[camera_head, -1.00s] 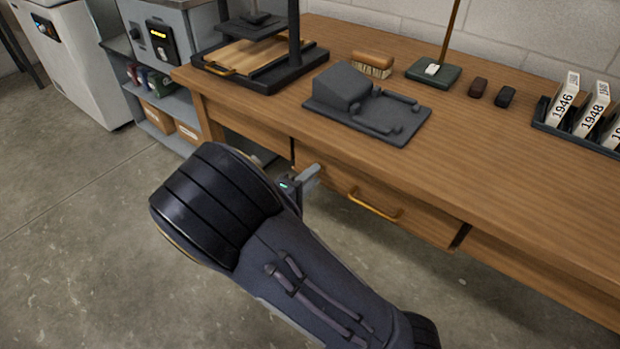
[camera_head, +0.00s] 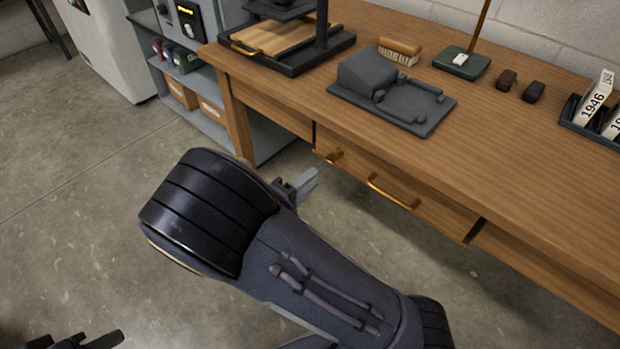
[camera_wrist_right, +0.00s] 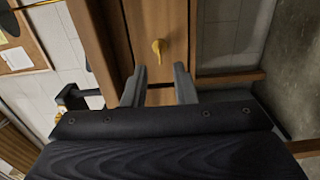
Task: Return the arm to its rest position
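My right arm crosses the lower middle of the head view. Its gripper (camera_head: 308,184) is in front of the desk's drawer side, over the floor and apart from the desk. In the right wrist view the two grey fingers (camera_wrist_right: 159,82) stand apart with nothing between them; a brass knob (camera_wrist_right: 157,48) shows beyond their tips. Dark parts that look like my left gripper (camera_head: 90,341) show at the bottom left edge, mostly cut off.
The wooden desk (camera_head: 500,165) holds a dark grey device (camera_head: 392,92), a brush (camera_head: 399,50), a green-based stand (camera_head: 461,62), two small dark blocks and a rack of numbered cards (camera_head: 597,110). A grey shelf unit (camera_head: 205,125) stands left. Floor left of my arm is clear.

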